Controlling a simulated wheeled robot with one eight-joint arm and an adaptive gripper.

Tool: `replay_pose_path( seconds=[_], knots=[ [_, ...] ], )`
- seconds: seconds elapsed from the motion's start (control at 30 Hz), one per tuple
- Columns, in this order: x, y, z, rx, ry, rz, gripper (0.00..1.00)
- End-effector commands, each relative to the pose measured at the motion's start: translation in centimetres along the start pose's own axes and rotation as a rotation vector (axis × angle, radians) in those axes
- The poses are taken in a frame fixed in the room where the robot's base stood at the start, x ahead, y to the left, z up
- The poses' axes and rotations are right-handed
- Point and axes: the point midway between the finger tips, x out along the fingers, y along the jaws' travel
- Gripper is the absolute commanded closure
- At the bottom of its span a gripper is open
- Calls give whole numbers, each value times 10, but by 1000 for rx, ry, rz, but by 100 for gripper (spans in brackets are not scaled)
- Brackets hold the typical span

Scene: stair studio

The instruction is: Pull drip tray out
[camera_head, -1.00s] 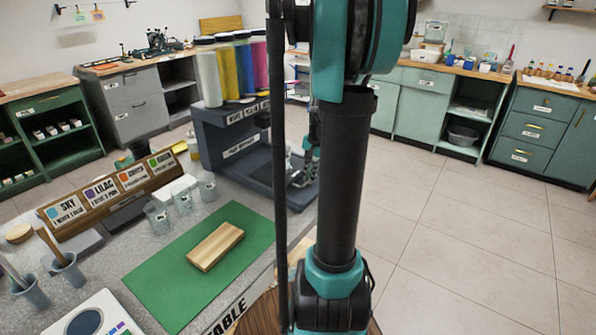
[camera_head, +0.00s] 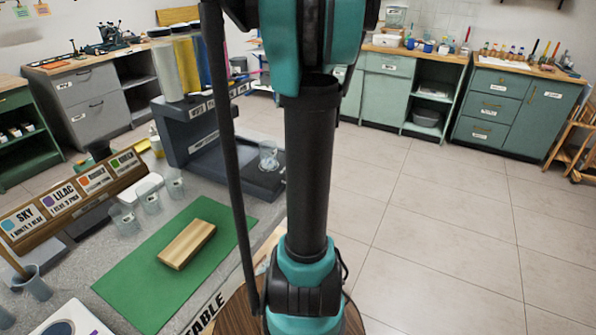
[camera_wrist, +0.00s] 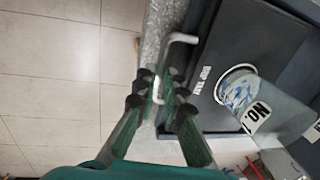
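The drip tray (camera_wrist: 203,98) is a dark flat tray with a white label, at the right of the wrist view. A pale metal handle (camera_wrist: 180,38) stands out from its near side. My gripper (camera_wrist: 159,88) is at this handle, its two dark fingertips apart on either side of the bar. Contact with the bar cannot be told. A clear cup (camera_wrist: 237,92) with a "NO." label stands on the tray. In the head view the tray (camera_head: 262,184) sits at the foot of the dark dispenser stand (camera_head: 195,135); my arm hides the gripper there.
The grey worktop holds a green mat (camera_head: 130,275) with a wooden block (camera_head: 187,244), several clear cups (camera_head: 150,202) and a labelled color rack (camera_head: 70,205). Open tiled floor (camera_head: 430,220) lies to the right. Cabinets (camera_head: 495,105) line the back wall.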

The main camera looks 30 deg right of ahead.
Motion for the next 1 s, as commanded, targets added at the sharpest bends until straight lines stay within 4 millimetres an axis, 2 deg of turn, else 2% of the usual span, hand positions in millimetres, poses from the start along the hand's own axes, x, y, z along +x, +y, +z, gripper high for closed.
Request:
replay_pose_path(
  seconds=[0.03, 0.13, 0.43, 0.57, 0.67, 1.0],
  knots=[
    [0, 0, 0, 0, 0, 0, 81],
    [0, 0, 0, 0, 0, 0, 71],
    [-1, 0, 0, 0, 0, 0, 71],
    [-8, 0, 0, 0, 0, 0, 71],
    [-21, 0, 0, 0, 0, 0, 71],
    [-82, 0, 0, 1, 0, 0, 71]
  ],
)
